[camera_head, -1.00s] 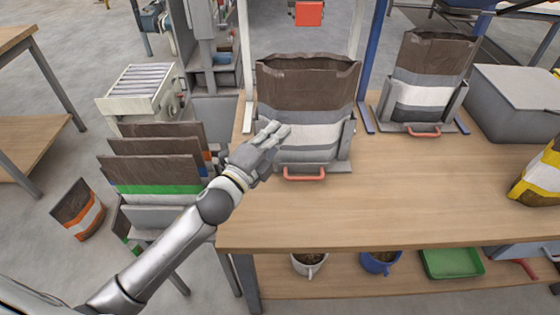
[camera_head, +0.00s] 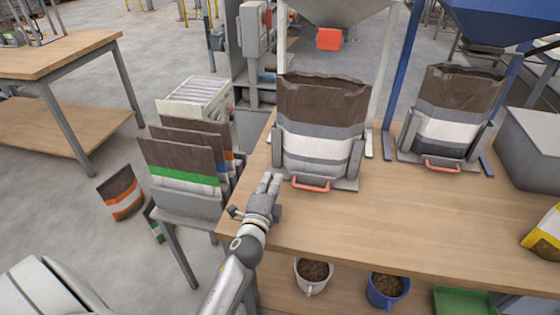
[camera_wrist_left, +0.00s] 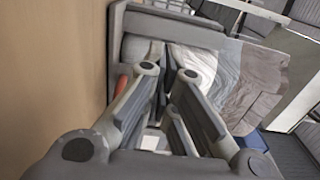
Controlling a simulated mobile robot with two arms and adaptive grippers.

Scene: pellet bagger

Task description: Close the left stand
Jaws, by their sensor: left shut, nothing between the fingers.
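The left stand (camera_head: 355,158) is a grey frame on the wooden table with a red handle (camera_head: 310,184) at its front and upright side plates. It holds a brown, grey and white bag (camera_head: 322,105) upright; the bag's top edge dips in the middle. My left gripper (camera_head: 270,183) is shut and empty over the table's left part, just left of the red handle and apart from it. In the left wrist view its fingers (camera_wrist_left: 165,75) point toward the stand (camera_wrist_left: 165,27) and the bag (camera_wrist_left: 240,80). My right gripper is not in view.
A second stand with a similar bag (camera_head: 455,100) is to the right. A grey box (camera_head: 530,145) is at the table's right end. Several bags stand in a rack (camera_head: 185,203) left of the table. The table (camera_head: 400,215) is clear in front of the stands.

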